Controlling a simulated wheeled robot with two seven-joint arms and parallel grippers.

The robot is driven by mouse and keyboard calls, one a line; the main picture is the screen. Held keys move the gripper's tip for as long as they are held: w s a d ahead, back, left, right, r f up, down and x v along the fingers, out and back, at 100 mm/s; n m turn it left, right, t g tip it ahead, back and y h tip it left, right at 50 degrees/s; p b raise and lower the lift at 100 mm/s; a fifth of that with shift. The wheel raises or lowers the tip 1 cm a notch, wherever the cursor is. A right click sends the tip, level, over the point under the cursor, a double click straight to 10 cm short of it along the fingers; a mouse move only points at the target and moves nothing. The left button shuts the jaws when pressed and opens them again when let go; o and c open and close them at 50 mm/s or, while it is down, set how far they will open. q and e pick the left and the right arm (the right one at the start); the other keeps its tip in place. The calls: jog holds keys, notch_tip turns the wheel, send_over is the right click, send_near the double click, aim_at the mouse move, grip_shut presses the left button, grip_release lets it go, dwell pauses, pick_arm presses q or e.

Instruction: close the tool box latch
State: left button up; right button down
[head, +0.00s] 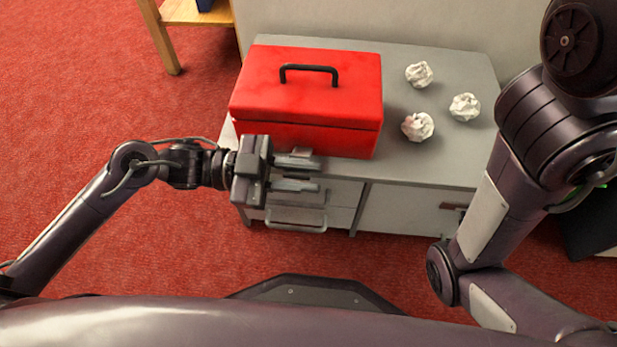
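A red tool box (330,104) sits on the grey cabinet with its lid down and its black handle (309,70) on top. My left gripper (304,173) is in front of the box's lower front face, pointing right. Its two fingers are apart with a visible gap and nothing between them. A small grey piece at the box front, just above the upper finger, may be the latch. The gripper partly covers that area, so I cannot tell the latch's position. My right arm shows at the right, but its gripper is out of view.
The grey cabinet (433,163) has drawers below its top. Three crumpled paper balls lie right of the box: one at the back (418,74), one at the right (464,107), one nearer (418,126). A wooden table (160,30) stands at the upper left on red carpet.

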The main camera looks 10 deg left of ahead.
pick_arm(q)
jog(key=shift+d, duration=0.5)
grip_shut()
